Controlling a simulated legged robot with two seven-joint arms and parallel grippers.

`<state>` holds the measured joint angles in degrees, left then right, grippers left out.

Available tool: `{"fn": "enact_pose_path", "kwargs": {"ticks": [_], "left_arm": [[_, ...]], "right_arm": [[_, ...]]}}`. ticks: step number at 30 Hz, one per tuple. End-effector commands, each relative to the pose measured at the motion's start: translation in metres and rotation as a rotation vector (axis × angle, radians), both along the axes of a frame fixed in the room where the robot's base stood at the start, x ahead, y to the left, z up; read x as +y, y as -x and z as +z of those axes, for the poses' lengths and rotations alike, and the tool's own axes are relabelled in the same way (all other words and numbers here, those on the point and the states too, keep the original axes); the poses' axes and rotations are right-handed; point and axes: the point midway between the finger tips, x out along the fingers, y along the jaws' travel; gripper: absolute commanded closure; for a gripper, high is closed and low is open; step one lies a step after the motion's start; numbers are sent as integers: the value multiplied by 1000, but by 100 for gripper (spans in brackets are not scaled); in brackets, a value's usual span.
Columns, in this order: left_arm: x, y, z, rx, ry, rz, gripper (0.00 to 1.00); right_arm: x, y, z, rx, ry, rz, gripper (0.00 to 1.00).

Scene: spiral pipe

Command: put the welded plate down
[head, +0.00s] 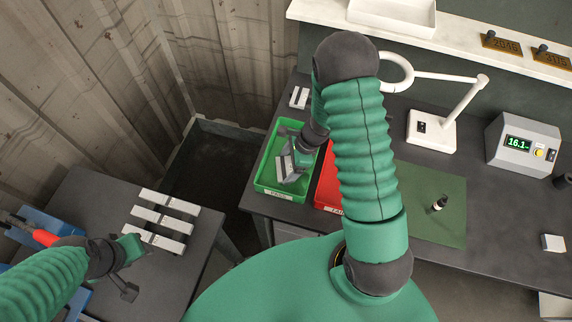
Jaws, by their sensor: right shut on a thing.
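My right gripper (289,153) is over the green tray (262,182) and is shut on the grey welded plate (285,168). The plate is tilted and lies within the tray's outline. I cannot tell whether it touches the tray floor. My arm and gripper hide part of it. My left gripper (130,270) is at the left table, near several pale metal bars; whether it is open or shut is not clear.
A red tray (328,186) stands right of the green one, partly behind my arm. Pale bars (160,220) lie on the left table (92,212). Small plates (299,97) lie behind the green tray. A white lamp (432,130), a meter box (523,142) and a green mat (432,205) are to the right.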

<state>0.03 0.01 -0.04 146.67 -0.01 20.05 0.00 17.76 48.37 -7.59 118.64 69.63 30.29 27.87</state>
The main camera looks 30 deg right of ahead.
Motion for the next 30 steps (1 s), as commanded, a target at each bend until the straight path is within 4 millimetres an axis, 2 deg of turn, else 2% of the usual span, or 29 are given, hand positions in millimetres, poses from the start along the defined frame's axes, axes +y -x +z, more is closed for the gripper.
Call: {"fn": "enact_pose_path", "kwargs": {"ticks": [2,3,6,23,27,30], "left_arm": [[0,0,-4,0,0,-1,57],[-1,0,-3,0,0,-1,57],[-1,0,-3,0,1,-2,57],[0,0,-3,0,0,-1,57],[0,0,1,0,0,-1,57],[0,0,2,0,0,-1,57]], "right_arm": [[-3,0,-4,0,-1,-3,89],[-2,0,-4,1,-1,-3,14],[-1,-1,-4,2,4,-3,1],[2,-1,-4,4,3,-2,0],[0,-1,5,1,5,-3,0],[-7,2,24,-2,5,-2,0]]}}
